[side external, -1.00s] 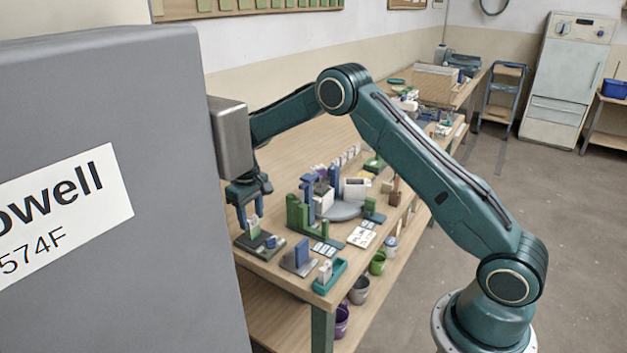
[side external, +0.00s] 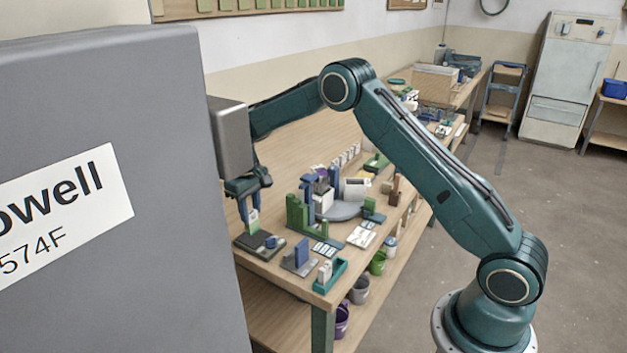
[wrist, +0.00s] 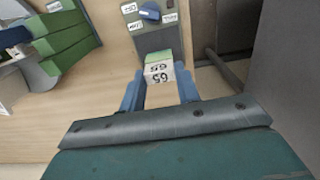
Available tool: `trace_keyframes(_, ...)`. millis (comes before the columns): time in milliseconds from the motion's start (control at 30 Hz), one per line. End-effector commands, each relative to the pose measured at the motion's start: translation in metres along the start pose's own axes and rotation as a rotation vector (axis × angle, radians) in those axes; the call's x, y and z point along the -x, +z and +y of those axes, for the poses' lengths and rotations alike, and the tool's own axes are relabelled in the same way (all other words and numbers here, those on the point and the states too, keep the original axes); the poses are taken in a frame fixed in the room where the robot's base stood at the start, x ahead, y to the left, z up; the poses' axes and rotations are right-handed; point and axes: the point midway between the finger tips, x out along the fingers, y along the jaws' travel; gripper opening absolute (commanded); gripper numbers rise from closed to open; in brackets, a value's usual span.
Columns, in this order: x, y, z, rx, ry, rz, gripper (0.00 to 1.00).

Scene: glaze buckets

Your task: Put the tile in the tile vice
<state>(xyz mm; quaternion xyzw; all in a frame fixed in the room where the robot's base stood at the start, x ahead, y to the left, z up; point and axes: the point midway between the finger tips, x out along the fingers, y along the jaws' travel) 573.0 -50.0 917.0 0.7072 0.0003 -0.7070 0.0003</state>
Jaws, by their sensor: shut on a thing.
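My gripper (side external: 249,212) is shut on the tile (side external: 253,221), a small green and white block marked "65". In the wrist view the tile (wrist: 160,70) sits between the two blue fingertips. In the side view it hangs just above a dark flat base (side external: 262,248) with a blue knob (side external: 271,241), near the bench corner.
Green stepped blocks (side external: 298,217) and a round grey turntable (side external: 343,211) stand behind. A large grey cabinet (side external: 110,250) blocks the left foreground.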

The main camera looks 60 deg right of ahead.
Motion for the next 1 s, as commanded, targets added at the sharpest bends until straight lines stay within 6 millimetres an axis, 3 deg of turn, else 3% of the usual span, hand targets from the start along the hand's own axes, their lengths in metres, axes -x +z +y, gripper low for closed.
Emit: trace_keyframes(1000,0.051,0.000,0.000,0.000,0.000,0.001,0.07)
